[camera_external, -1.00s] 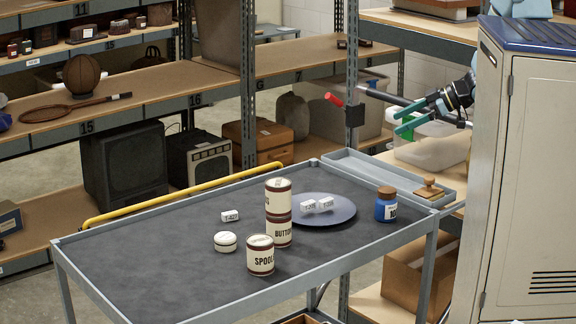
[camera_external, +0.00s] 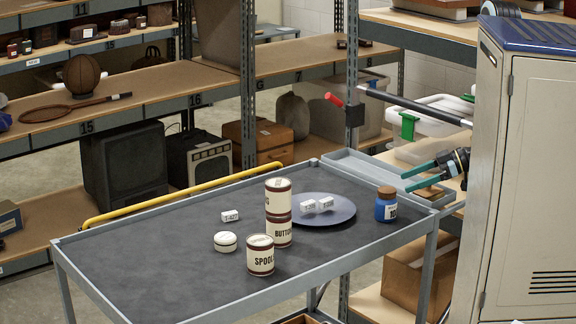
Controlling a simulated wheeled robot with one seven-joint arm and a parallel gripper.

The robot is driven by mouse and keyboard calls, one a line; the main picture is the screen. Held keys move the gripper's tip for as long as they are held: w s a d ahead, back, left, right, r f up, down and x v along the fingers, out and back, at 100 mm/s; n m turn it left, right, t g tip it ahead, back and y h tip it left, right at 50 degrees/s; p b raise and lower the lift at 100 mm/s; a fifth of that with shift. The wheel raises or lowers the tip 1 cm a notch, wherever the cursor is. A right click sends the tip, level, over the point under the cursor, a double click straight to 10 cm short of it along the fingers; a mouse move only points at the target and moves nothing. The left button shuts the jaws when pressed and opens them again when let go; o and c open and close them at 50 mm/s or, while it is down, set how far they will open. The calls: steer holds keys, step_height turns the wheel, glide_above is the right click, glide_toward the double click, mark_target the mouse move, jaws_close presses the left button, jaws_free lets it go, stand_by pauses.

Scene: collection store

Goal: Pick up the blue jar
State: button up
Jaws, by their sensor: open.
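The blue jar (camera_external: 386,206) stands upright on the right part of the dark cart top (camera_external: 150,262), close to its right edge. It has a brown lid and a white label partly in view. My gripper (camera_external: 408,180) is just right of and a little above the jar in the picture. Its two green fingers are apart and point left toward the jar, with nothing between them. It appears apart from the jar, though depth is hard to judge. The cabinet hides most of my arm.
A dark blue plate (camera_external: 325,215) with two white tags lies left of the jar. Stacked tins (camera_external: 278,213), a single tin (camera_external: 260,255) and a round white lidded box (camera_external: 225,241) stand further left. A grey tray (camera_external: 350,163) is behind. The cabinet (camera_external: 525,190) blocks the right.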

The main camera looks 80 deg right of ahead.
mark_target(392, 189)
steer(key=p+x, duration=0.1)
steer(key=x, duration=0.4)
steer(key=shift+w+f, duration=0.3)
steer(key=p+x, duration=0.2)
steer(key=x, duration=0.2)
steer(key=shift+w+a+f+p, duration=0.1)
steer(key=shift+a+f+p, duration=0.05)
steer(key=shift+p, duration=0.2)
steer(key=shift+w+f, duration=0.25)
steer(key=shift+w, duration=0.1)
jaws_close()
